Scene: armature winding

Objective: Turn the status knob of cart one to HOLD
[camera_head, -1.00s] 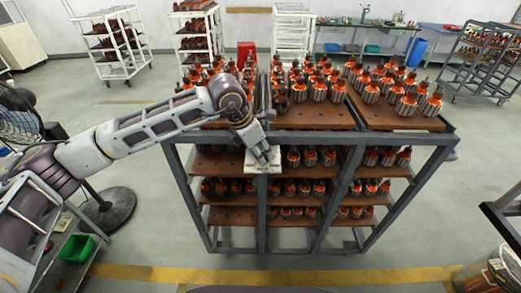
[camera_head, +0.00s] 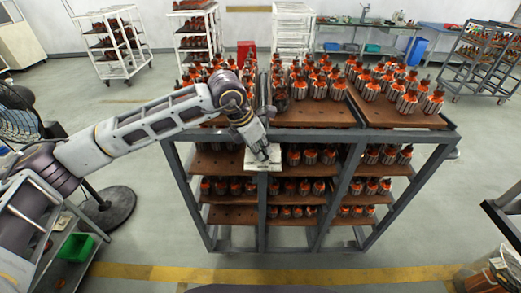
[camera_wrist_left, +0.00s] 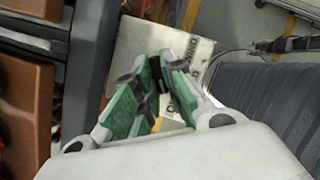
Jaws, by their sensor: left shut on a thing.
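The cart (camera_head: 300,137) is a grey steel frame with brown shelves full of orange-topped armatures. A white status plate (camera_head: 257,160) is fixed to its front, and it also shows in the left wrist view (camera_wrist_left: 135,55) with dark lettering down its right side, too blurred to read fully. My left gripper (camera_head: 262,155) is at the plate. In the left wrist view its green-padded fingers (camera_wrist_left: 155,88) are shut on a small dark knob (camera_wrist_left: 153,95), mostly hidden between them. Which way the knob points cannot be told. My right gripper is not in view.
A black fan (camera_head: 108,205) stands at the left, near a grey cart with a green bin (camera_head: 76,247). White racks (camera_head: 112,45) and workbenches line the back. The floor in front of the cart is clear up to a yellow line (camera_head: 270,274).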

